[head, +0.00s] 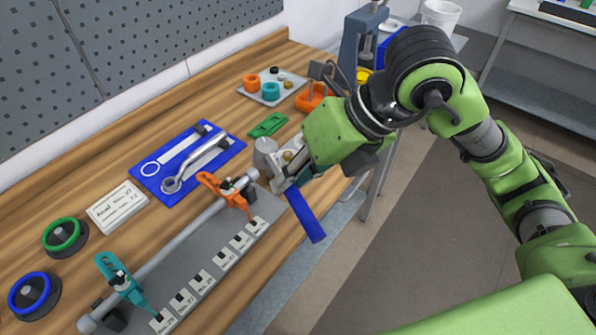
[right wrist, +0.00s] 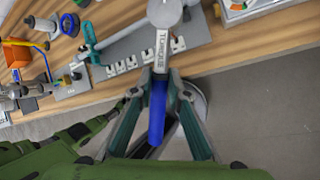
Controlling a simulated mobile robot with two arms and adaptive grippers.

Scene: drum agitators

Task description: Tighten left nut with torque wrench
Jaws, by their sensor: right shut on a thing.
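My right gripper (head: 289,172) is shut on the torque wrench (head: 306,217). The wrench has a blue handle and a silver round head, and it is held tilted at the right end of the rod fixture. In the right wrist view, the fingers (right wrist: 160,84) close around the torque wrench (right wrist: 157,108) just below its "TORQUE" lettering. The metal rod (head: 185,233) lies along a grey plate, with an orange clamp (head: 226,190) and a teal clamp (head: 118,279). I cannot make out the left nut. My left gripper is not clearly visible.
A blue mat (head: 147,186) with a combination wrench (head: 190,170) lies behind the rod. A white card (head: 117,207), a green ring (head: 62,234) and a blue ring (head: 31,291) are at left. A grey tray (head: 258,98) and a blue-grey press (head: 356,40) stand farther back.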

